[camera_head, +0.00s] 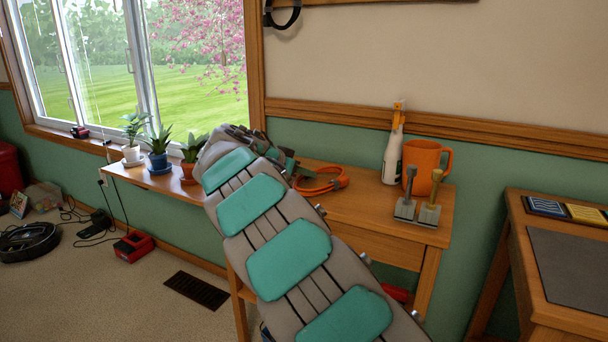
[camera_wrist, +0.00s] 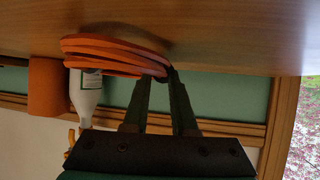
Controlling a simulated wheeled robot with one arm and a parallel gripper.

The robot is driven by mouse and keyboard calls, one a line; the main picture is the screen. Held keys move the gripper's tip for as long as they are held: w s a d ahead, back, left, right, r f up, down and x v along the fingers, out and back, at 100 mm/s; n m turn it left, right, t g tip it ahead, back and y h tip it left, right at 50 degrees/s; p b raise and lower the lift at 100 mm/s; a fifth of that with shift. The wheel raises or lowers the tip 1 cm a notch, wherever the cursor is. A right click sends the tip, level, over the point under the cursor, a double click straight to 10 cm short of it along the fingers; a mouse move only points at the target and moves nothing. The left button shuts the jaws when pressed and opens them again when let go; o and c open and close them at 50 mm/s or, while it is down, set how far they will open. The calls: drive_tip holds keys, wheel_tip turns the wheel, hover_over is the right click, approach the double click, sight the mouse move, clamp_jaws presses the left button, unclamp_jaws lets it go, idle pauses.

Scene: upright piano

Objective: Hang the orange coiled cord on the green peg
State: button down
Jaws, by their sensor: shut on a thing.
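The orange coiled cord (camera_head: 322,183) is at the left part of the wooden table, just beyond my arm. It also shows in the upside-down wrist view (camera_wrist: 108,52) as several stacked loops. My gripper (camera_wrist: 170,74) is shut on one end of the coil, with the loops extending to the left of the fingertips there. In the head view my gripper (camera_head: 297,176) is partly hidden behind my arm. The coil is at or just above the tabletop; I cannot tell if it touches. I cannot make out a green peg in either view.
On the table (camera_head: 345,204) stand a white spray bottle (camera_head: 393,150), an orange mug (camera_head: 427,166) and two small stands (camera_head: 418,209). Potted plants (camera_head: 158,150) line the left side. A dark ring-shaped object (camera_head: 283,14) hangs on the wall above. A second desk (camera_head: 535,290) is at right.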

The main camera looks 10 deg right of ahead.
drive_tip(key=shift+f+b, duration=0.4)
drive_tip(key=shift+f, duration=0.05)
drive_tip(key=c, duration=0.7)
unclamp_jaws()
drive_tip(key=shift+r, duration=0.1)
drive_tip(key=shift+p, duration=0.65)
